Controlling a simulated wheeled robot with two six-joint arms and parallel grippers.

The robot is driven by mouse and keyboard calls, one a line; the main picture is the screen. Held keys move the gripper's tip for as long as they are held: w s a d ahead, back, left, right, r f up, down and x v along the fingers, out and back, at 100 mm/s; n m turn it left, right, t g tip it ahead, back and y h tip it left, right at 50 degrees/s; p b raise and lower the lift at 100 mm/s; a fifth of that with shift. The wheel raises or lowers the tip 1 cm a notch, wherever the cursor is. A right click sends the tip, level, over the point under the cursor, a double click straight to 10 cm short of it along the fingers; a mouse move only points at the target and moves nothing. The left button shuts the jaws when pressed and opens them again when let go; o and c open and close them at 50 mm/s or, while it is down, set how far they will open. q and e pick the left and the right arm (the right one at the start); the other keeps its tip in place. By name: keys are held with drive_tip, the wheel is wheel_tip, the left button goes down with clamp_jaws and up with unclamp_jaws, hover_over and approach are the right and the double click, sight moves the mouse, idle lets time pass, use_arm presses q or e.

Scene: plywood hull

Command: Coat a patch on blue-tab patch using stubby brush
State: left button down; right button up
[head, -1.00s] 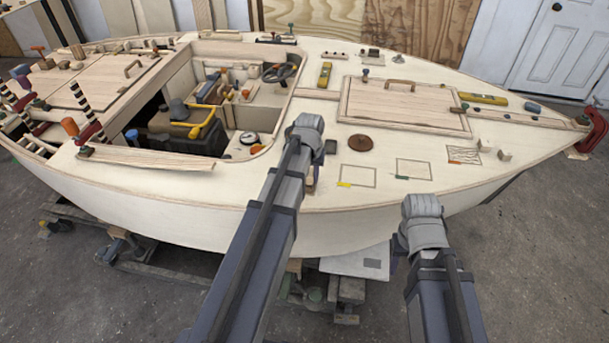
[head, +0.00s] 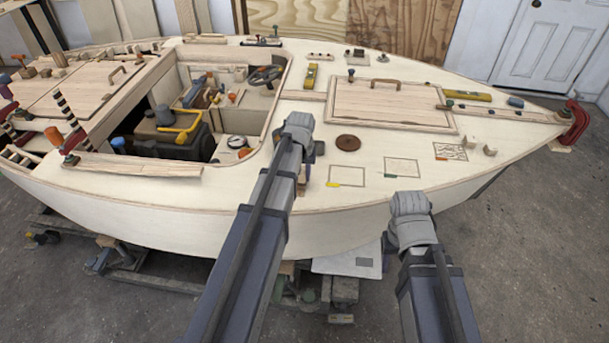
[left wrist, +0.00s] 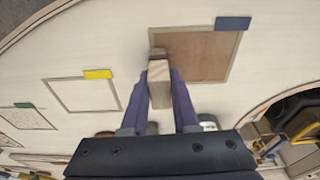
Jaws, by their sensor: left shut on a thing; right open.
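The blue-tab patch shows in the left wrist view as a thin square outline with a blue tab (left wrist: 233,23) at its upper right. Its inside (left wrist: 208,58) is brown, darker than the pale deck. My left gripper (left wrist: 159,85) is shut on the stubby brush (left wrist: 158,78), a short wooden block. The brush's dark tip lies over the patch's left edge; I cannot tell whether it touches. In the head view, my left gripper (head: 308,172) is mostly behind its arm, which hides the patch. My right gripper (head: 386,244) is open, mostly hidden, beside the hull.
A yellow-tab patch (head: 346,176), a green-tab patch (head: 402,168) and an orange-tab patch (head: 450,151) lie to the right on the deck. A brown disc (head: 348,143) is behind them. The open cockpit (head: 190,120) is left of my left arm.

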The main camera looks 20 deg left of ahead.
use_arm(q)
drive_tip(key=shift+s+a, duration=0.2)
drive_tip(key=shift+a, duration=0.55)
drive_tip(key=shift+s+a, duration=0.15)
drive_tip(key=shift+a, duration=0.6)
drive_tip(key=shift+s+a+f, duration=0.1)
drive_tip(key=shift+s+a, duration=0.15)
drive_tip(key=shift+a, duration=0.7)
drive_tip(key=shift+s+a, duration=0.25)
drive_tip(key=shift+a, duration=0.65)
drive_tip(key=shift+s+a, duration=0.2)
drive_tip(key=shift+a, duration=0.75)
drive_tip(key=shift+s+a, duration=0.2)
drive_tip(key=shift+a, duration=0.7)
drive_tip(key=shift+w, duration=0.1)
